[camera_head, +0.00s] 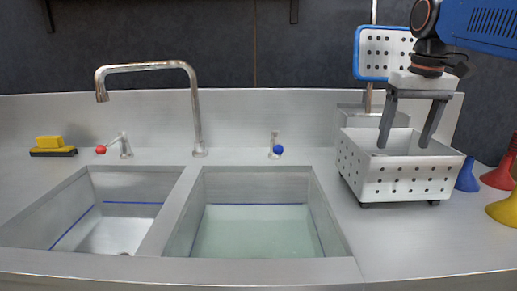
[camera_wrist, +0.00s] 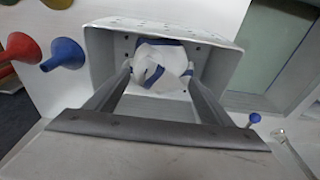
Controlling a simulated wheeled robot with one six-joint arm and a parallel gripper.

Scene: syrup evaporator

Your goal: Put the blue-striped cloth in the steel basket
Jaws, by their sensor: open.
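The steel basket (camera_head: 402,180) is a pale box with perforated walls, standing on the counter right of the sinks. It also shows in the wrist view (camera_wrist: 222,68). The cloth (camera_wrist: 160,66), white with blue stripes, lies crumpled inside the basket in the wrist view. In the head view the basket's front wall hides it. My gripper (camera_head: 403,146) is open above the basket, with its fingers pointing down and their tips about at the rim. In the wrist view the fingers (camera_wrist: 160,75) are spread apart at either side of the cloth.
Blue (camera_head: 467,176), red (camera_head: 498,176) and yellow (camera_head: 504,210) funnels stand right of the basket. A perforated skimmer (camera_head: 385,52) stands upright behind it. A water-filled sink (camera_head: 255,232) and an empty-looking one (camera_head: 110,222) lie left, with a tall faucet (camera_head: 192,100) between.

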